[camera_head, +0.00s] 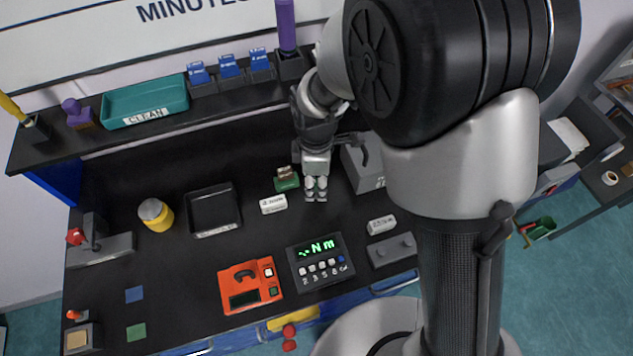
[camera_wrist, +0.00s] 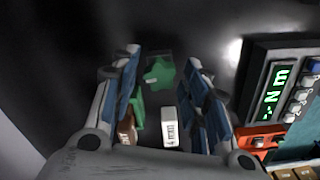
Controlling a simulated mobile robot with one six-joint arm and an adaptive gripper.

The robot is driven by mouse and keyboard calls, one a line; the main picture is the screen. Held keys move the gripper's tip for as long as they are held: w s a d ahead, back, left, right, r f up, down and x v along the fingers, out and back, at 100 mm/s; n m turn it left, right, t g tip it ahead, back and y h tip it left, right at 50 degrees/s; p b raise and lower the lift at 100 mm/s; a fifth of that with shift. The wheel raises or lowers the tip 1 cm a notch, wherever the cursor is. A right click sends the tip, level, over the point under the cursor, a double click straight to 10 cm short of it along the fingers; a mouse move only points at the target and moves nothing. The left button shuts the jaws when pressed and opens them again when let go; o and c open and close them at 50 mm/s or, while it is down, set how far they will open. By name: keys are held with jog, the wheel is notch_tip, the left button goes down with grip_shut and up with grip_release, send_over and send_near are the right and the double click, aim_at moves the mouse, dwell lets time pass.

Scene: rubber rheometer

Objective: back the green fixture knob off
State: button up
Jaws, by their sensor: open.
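The green fixture (camera_head: 286,180) stands on the black bench in the head view, just left of my gripper (camera_head: 316,188), with a small brown piece on top. In the wrist view its green body (camera_wrist: 138,110) is partly hidden by the left finger. The green star-shaped knob (camera_wrist: 160,73) shows between the fingers of my gripper (camera_wrist: 159,60). The fingers are apart, one on each side of the knob, and I see no clear contact. I cannot make out the knob in the head view.
A white labelled block (camera_head: 273,204) lies in front of the fixture, and another (camera_head: 381,225) lies to the right. The torque display (camera_head: 320,262) and an orange device (camera_head: 250,285) are nearer the front. A grey box (camera_head: 363,165) stands close right of my gripper. A black tray (camera_head: 213,210) is left.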

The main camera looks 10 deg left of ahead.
jog(key=m, duration=0.6)
jog(key=shift+m, duration=0.4)
jog(key=m, duration=0.7)
jog(key=shift+m, duration=0.3)
jog(key=shift+c, duration=0.2)
jog(key=c, duration=0.9)
jog(key=n, duration=0.4)
jog(key=shift+n, duration=0.4)
